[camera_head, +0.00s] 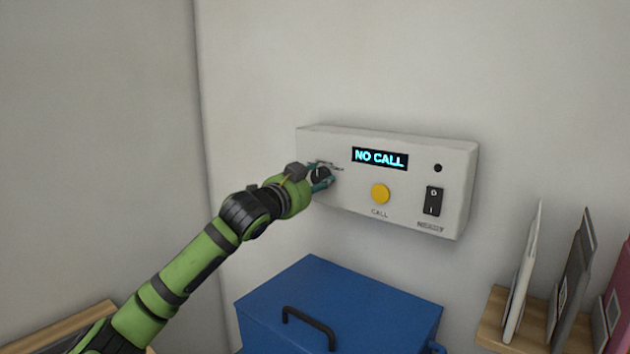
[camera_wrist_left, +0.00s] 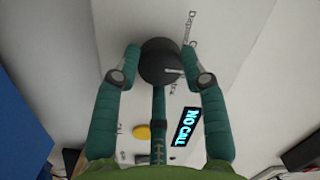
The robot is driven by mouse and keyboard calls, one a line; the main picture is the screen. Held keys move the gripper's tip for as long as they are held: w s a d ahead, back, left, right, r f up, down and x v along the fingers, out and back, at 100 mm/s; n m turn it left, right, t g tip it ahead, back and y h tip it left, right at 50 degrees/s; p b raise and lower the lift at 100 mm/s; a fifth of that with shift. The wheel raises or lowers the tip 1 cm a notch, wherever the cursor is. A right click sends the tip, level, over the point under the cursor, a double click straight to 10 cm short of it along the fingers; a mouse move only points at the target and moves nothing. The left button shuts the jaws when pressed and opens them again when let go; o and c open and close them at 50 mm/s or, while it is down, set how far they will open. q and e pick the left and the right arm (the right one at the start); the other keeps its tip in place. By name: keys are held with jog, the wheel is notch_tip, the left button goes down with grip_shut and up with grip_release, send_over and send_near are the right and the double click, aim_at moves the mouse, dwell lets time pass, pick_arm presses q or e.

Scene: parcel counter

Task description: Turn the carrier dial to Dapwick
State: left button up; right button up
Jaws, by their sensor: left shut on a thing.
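A white panel box (camera_head: 400,162) is fixed to the wall, and its display (camera_head: 380,158) reads "NO CALL". The dark round carrier dial (camera_wrist_left: 158,58) is at the panel's left end, with a pale pointer line toward the right in the left wrist view. Small label print (camera_wrist_left: 190,27) stands beside the dial, too small to read surely. My left gripper (camera_head: 322,177) is at the dial, mostly covering it in the head view. My right gripper is not in view.
The panel also has a yellow call button (camera_head: 380,194), a black rocker switch (camera_head: 433,201) and a small dark round spot (camera_head: 438,168). A blue box (camera_head: 345,288) with a black handle stands below. Upright flat parcels (camera_head: 522,275) stand on a wooden shelf at right.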

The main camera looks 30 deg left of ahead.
pick_arm(q)
jog(key=shift+a, duration=0.1)
jog(key=n+p, duration=0.2)
jog(key=shift+r+n, duration=0.1)
jog(key=shift+n, duration=0.3)
jog(key=n+p, duration=0.2)
jog(key=n, duration=0.1)
jog(key=shift+g, duration=0.4)
jog(key=n+h+p, duration=0.1)
jog(key=n+p, duration=0.1)
jog(key=n, duration=0.1)
jog(key=shift+n+p, duration=0.65)
jog(key=shift+n, duration=0.25)
jog(key=shift+f+g, duration=0.25)
jog(key=shift+g, duration=0.05)
